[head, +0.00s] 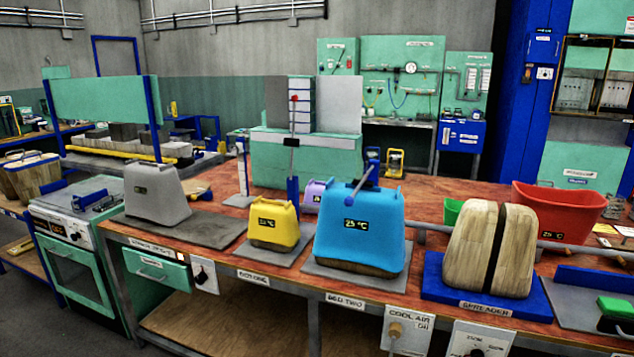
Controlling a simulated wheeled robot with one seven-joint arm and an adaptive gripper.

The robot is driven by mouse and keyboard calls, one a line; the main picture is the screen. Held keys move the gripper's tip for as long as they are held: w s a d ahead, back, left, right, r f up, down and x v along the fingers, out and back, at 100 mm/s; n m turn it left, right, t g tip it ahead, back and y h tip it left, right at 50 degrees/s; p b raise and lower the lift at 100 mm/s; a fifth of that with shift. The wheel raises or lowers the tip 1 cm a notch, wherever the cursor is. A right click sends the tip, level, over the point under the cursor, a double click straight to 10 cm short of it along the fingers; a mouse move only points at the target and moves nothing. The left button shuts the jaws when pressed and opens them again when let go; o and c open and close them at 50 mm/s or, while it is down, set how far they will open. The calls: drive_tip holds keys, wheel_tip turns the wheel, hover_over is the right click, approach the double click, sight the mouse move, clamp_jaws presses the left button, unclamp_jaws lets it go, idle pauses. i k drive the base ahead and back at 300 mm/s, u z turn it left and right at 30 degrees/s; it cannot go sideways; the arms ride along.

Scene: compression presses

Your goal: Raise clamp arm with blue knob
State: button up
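A clamp arm with a blue knob (369,169) is at the blue block (360,228) above the plate labelled BED TWO. Another clamp arm with a red knob (294,98) stands upright on a blue post (292,190) behind the yellow block. My gripper is not in view.
The wooden bench (430,190) carries a yellow block (273,224), a grey block (156,192), a wooden block on a blue SPREADER base (490,300) and a red bin (555,215). A green oven (75,250) stands at left. Bare bench shows behind the blue block.

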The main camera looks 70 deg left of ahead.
sight(349, 201)
drive_tip(key=u, duration=1.95)
drive_tip(key=k, duration=1.3)
drive_tip(key=u, duration=0.5)
drive_tip(key=i, duration=0.4)
drive_tip(key=u, duration=0.6)
drive_tip(key=i, duration=1)
drive_tip(key=z, duration=0.4)
